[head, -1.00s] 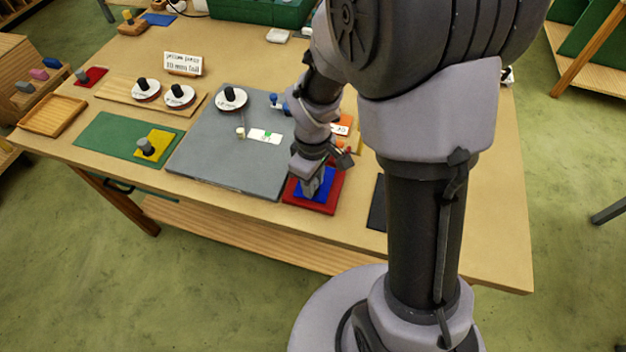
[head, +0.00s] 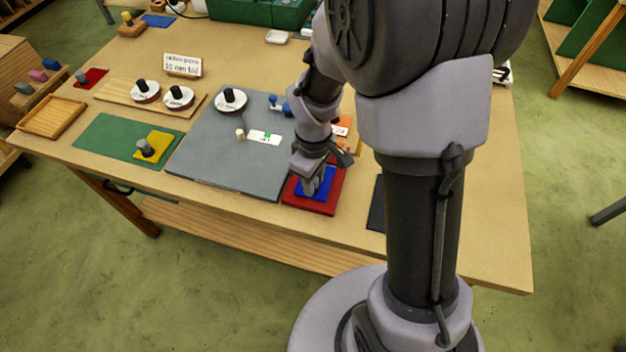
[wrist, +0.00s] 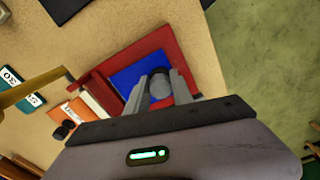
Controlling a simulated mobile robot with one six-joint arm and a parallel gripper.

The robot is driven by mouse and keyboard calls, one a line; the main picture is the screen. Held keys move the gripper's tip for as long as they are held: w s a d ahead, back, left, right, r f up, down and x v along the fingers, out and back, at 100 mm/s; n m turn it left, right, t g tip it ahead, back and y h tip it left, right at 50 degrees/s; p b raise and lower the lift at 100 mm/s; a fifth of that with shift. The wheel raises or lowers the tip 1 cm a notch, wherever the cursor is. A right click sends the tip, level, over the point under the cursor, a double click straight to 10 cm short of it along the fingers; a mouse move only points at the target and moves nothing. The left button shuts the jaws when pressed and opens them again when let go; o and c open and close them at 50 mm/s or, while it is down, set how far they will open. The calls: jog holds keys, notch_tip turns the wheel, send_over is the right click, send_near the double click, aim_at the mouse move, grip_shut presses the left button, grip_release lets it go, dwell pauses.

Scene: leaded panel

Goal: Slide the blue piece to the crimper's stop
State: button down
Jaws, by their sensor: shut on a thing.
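The blue piece (head: 326,180) is a flat blue plate lying on a red mat (head: 318,205) near the table's front edge; a grey knob (wrist: 160,86) stands on it. My gripper (head: 311,188) is over it, and in the wrist view my gripper (wrist: 160,90) has a finger on each side of the knob, shut on it. The blue plate (wrist: 128,80) also shows in the wrist view, partly hidden by the fingers. An orange block (wrist: 72,112) and a whitish bar (wrist: 92,100) lie beside the red mat (wrist: 180,52). I cannot tell which part is the crimper's stop.
A grey board (head: 215,150) lies left of the red mat, with a white label strip (head: 264,138) and a small blue item on it. A green mat with a yellow piece (head: 155,145) lies farther left. A dark flat plate (head: 376,205) lies to the right.

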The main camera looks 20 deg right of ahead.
jog(key=shift+w+d, duration=0.25)
jog(key=shift+w, duration=0.05)
jog(key=c, duration=1)
grip_release()
jog(key=shift+c, duration=0.2)
notch_tip(320, 180, up, 18)
jog(key=p, duration=0.6)
jog(key=shift+f, duration=0.25)
